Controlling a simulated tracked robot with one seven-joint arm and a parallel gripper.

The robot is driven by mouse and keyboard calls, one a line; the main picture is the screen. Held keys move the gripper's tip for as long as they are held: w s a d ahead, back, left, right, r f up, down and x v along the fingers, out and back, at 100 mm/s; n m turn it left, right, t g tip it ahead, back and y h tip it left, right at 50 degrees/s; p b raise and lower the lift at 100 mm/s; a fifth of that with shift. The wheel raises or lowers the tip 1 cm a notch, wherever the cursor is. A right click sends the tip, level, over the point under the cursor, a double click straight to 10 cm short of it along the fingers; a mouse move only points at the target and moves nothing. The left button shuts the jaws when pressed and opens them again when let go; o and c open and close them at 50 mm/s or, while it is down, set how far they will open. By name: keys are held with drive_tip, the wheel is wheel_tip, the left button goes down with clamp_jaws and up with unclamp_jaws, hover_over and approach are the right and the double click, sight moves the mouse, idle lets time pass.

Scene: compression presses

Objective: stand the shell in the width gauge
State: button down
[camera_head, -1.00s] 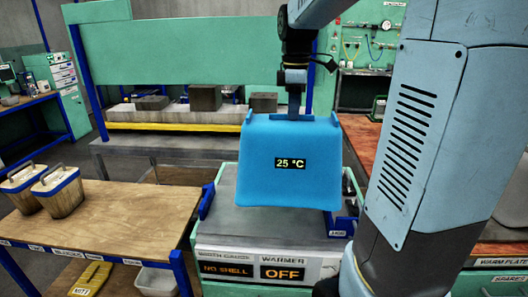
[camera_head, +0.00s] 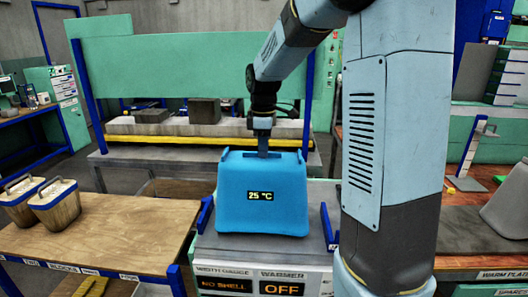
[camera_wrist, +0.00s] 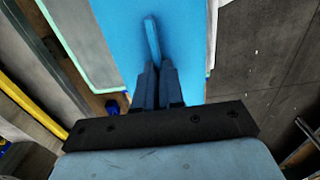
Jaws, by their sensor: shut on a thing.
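The blue shell (camera_head: 262,215) hangs with its wide end down and a "25 °C" label on its front. My gripper (camera_head: 263,152) is shut on its top middle from above. In the wrist view my gripper's fingers (camera_wrist: 158,82) close on a raised rib of the shell (camera_wrist: 115,30). The width gauge (camera_head: 207,214) has blue uprights on a grey-topped cabinet, and the shell's body shows between them. Whether the shell's lower edge touches the grey top cannot be told. The gauge's display (camera_head: 225,285) reads "NO SHELL".
A warmer display (camera_head: 284,288) reads "OFF". A wooden table (camera_head: 120,230) with two handled containers (camera_head: 50,203) stands at left. A green press (camera_head: 180,60) stands behind. My arm hides part of the right side, where a red-brown bench (camera_head: 465,225) carries a grey shell-like piece (camera_head: 508,215).

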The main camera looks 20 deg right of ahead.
drive_tip(key=shift+f, duration=0.6)
drive_tip(key=c, duration=1.2)
unclamp_jaws()
drive_tip(key=shift+c, duration=0.2)
wheel_tip(320, 180, up, 12)
drive_tip(key=s+f+m+t, duration=0.3)
drive_tip(key=s+m, duration=1)
drive_tip(key=s, duration=1.4)
drive_tip(key=shift+f+m+t, duration=0.2)
drive_tip(key=shift+m+t, duration=0.1)
drive_tip(key=shift+t, duration=1)
